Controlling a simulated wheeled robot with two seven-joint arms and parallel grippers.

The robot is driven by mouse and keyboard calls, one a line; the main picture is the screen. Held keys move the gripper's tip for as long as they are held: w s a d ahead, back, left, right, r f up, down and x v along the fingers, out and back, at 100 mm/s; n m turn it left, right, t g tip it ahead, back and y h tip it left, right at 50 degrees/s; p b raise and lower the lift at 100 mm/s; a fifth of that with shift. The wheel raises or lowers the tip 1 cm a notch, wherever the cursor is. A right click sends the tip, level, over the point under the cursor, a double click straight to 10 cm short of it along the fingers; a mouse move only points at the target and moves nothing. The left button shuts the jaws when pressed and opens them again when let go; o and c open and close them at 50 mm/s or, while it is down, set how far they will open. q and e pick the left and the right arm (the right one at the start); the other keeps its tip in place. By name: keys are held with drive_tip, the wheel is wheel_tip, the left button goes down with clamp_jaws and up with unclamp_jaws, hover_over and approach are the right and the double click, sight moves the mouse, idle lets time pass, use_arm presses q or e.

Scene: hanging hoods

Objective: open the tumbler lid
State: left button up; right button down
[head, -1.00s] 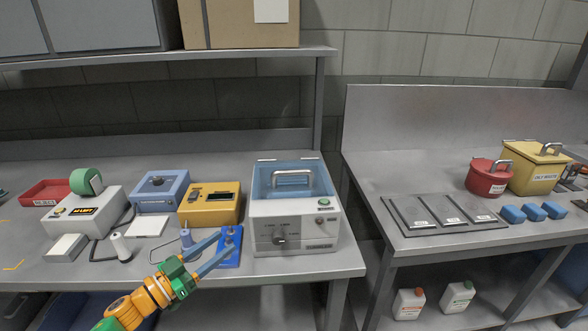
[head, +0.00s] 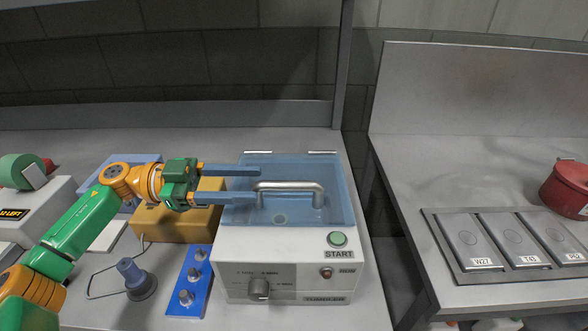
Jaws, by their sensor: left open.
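The tumbler (head: 240,248) is a white box with a front dial, a green START button (head: 337,239) and a "TUMBLER" label. Its clear blue lid (head: 335,190) lies shut on top, with two hinges along the back edge. A metal bar handle (head: 290,187) stands on the lid. My left gripper (head: 258,184) comes in from the left with its two blue fingers apart. The fingertips are over the left part of the lid, close to the handle's left end. I cannot tell whether they touch the handle. My right gripper is not in view.
A yellow box (head: 160,224) and a blue box (head: 120,166) stand left of the tumbler. A blue plate with knobs (head: 190,282) and a spool stand (head: 135,279) are in front. A second bench with labelled plates (head: 470,240) and a red pot (head: 568,188) is at the right.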

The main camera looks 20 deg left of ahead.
sight(267, 185)
use_arm(q)
drive_tip(key=p+x, duration=0.1)
drive_tip(key=x, duration=0.3)
drive_tip(key=s+p+x, duration=0.1)
drive_tip(key=x, duration=0.1)
drive_tip(key=shift+d+r+p, duration=0.3)
drive_tip(key=shift+d, duration=0.15)
drive_tip(key=shift+w+d+f, duration=0.1)
drive_tip(key=shift+w+f, duration=0.05)
drive_tip(key=shift+w, duration=0.05)
clamp_jaws()
idle(0.7)
